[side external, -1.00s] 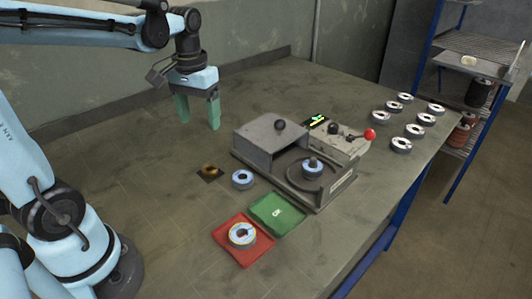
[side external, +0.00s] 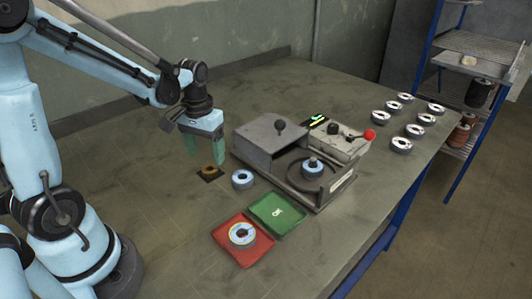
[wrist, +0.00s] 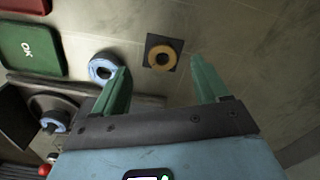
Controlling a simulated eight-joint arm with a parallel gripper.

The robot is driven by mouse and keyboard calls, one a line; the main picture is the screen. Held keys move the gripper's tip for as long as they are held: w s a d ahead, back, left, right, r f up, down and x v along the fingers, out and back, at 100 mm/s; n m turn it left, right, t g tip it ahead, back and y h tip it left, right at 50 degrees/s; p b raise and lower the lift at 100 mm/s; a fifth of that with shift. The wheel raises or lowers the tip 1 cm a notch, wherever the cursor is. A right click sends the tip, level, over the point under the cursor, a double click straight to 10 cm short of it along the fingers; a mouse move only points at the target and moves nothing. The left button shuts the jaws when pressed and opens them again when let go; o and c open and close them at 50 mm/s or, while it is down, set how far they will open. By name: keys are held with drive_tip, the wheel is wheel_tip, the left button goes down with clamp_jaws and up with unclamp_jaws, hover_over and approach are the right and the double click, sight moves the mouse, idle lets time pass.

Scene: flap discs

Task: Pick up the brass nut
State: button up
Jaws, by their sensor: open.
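The brass nut (side external: 209,170) is a golden ring lying flat on a small dark square pad (side external: 204,179) on the bench. In the wrist view the nut (wrist: 162,56) shows whole on its pad, ahead of and between the lines of the two fingers. My gripper (side external: 205,165) is open and empty, with green fingers pointing down just behind and above the nut in the side view. It also shows in the wrist view (wrist: 160,68). I cannot tell the exact height of the fingertips over the pad.
A blue-white disc (side external: 242,179) lies just right of the nut. A grey machine (side external: 262,152) holding another disc (side external: 312,167) stands beyond it. A green OK tray (side external: 297,222) and a red tray (side external: 225,238) with a disc (side external: 242,243) lie in front. Several discs (side external: 401,145) stand far right.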

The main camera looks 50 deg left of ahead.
drive_tip(key=f, duration=0.4)
drive_tip(key=shift+w+a, duration=0.25)
drive_tip(key=shift+w, duration=0.1)
drive_tip(key=shift+f, duration=0.6)
drive_tip(key=c, duration=1.2)
